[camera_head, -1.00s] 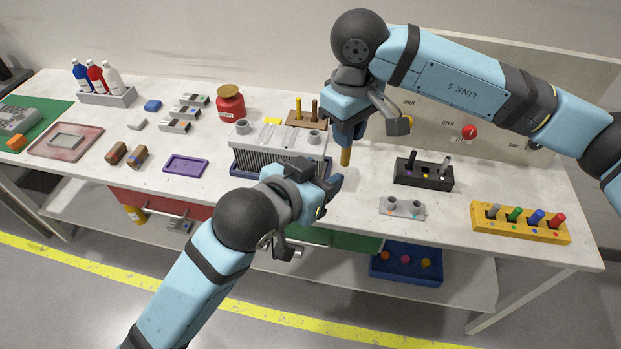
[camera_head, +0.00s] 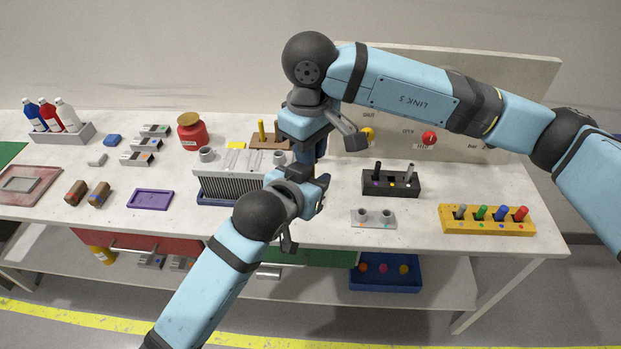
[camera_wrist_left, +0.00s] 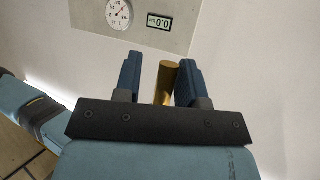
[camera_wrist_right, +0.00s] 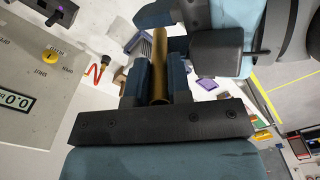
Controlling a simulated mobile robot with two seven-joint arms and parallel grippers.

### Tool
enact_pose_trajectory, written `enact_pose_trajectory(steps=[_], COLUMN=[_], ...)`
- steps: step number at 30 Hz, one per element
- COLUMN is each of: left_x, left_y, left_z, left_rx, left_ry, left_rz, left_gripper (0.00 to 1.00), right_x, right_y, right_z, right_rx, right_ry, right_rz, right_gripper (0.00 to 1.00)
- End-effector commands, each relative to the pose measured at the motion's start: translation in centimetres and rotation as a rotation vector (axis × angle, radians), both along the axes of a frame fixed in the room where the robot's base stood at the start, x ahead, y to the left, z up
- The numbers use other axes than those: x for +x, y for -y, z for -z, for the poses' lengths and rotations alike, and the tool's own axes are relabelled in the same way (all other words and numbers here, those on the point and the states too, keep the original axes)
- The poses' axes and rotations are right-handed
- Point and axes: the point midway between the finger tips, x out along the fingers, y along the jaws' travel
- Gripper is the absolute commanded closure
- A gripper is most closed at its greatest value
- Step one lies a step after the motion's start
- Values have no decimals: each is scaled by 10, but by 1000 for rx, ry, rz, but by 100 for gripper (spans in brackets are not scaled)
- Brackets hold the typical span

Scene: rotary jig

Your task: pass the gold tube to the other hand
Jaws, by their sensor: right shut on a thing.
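The gold tube (camera_wrist_right: 159,62) is a slim plain cylinder. My right gripper (camera_wrist_right: 159,75) is shut on it, with a finger on each side, and the tube's far end sticks out past the fingertips. In the left wrist view the tube (camera_wrist_left: 166,82) stands between the fingers of my left gripper (camera_wrist_left: 160,75). Those fingers are open, with a clear gap on the tube's left side; the tube is close to the right finger. In the head view my left gripper (camera_head: 318,190) is just below my right gripper (camera_head: 308,155), and the tube is hidden there.
Both grippers are over the bench beside the grey ribbed block (camera_head: 232,185). A black holder (camera_head: 372,186), a grey two-hole block (camera_head: 372,219) and a yellow rack (camera_head: 486,226) stand to the right. A panel (camera_head: 480,90) with knobs rises behind.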

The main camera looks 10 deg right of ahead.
Motion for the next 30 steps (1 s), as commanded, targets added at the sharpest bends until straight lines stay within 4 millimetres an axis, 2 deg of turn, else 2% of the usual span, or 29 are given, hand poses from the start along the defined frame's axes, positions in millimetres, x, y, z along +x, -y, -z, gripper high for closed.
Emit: enact_pose_trajectory(steps=[1, 4, 7, 8, 11, 12, 23, 26, 30], left_x=[0, 0, -1, -1, -1, -1, 1, 1, 1], left_y=[0, 0, 1, 1, 1, 1, -1, -1, -1], left_z=[0, 0, 0, 0, 0, 0, 0, 1, 2], left_rx=[0, 0, -1, -2, -2, -1, 1, 2, 3], left_ry=[0, 0, 0, 0, 0, 0, -1, -2, -4], left_rz=[0, 1, 2, 3, 3, 2, -1, -3, -2], left_gripper=[74, 98, 100, 100, 100, 100, 100, 100, 100], right_x=[0, 0, 0, 0, 0, 0, -1, -1, -1], right_y=[0, 0, 0, 0, 0, 0, -1, -2, -1], right_z=[0, 0, 0, 0, 0, 0, -5, -19, -49], right_rx=[0, 1, 1, 1, 1, 1, 2, 3, 4], right_ry=[0, 1, 2, 2, 2, 1, -1, 2, 5], right_rz=[0, 0, 0, 0, 0, 0, -4, -5, -4], right_gripper=[100, 100, 100, 77, 54, 52, 52, 52, 52])
